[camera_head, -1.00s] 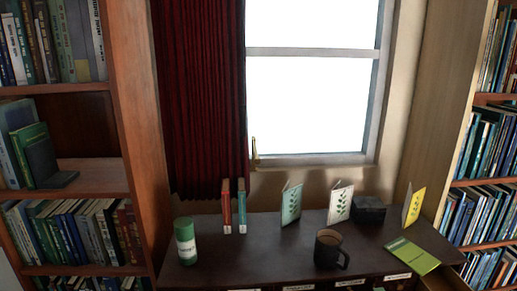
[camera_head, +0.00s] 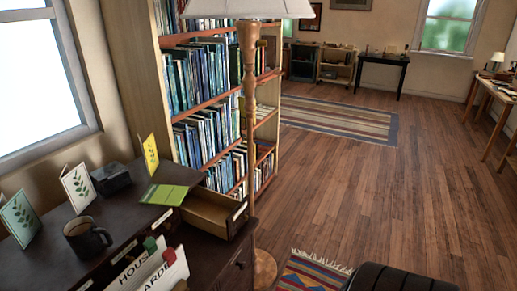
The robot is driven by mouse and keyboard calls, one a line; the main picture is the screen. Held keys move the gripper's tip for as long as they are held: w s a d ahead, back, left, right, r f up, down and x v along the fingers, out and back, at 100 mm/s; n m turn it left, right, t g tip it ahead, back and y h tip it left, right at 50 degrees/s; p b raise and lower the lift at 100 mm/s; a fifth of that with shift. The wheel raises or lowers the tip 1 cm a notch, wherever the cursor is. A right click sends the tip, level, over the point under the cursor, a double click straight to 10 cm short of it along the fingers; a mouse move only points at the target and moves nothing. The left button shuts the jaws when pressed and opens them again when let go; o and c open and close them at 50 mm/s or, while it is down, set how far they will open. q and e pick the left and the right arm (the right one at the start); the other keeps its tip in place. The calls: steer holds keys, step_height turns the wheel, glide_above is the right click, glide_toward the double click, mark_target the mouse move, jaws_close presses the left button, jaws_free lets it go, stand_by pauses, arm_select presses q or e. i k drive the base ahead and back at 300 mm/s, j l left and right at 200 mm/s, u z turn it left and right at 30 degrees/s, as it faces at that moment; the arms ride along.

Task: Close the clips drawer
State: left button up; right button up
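A wooden drawer (camera_head: 217,212) sticks out, open, from the right part of the dark cabinet (camera_head: 135,213) in the head view. Its front carries a small white label, too small to read, so I cannot tell whether it is the clips drawer. The part of its inside that shows looks empty. Neither of my grippers is in view.
Folders (camera_head: 148,272) marked "HOUSE" and "GARDE" stand up at the cabinet's front. A dark mug (camera_head: 86,238), cards, a dark box (camera_head: 110,179) and a green booklet (camera_head: 164,195) are on top. A floor lamp (camera_head: 249,130) stands just beyond the drawer. Open floor lies right.

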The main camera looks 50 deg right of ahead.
mark_target(222, 215)
steer(key=z, duration=1.5)
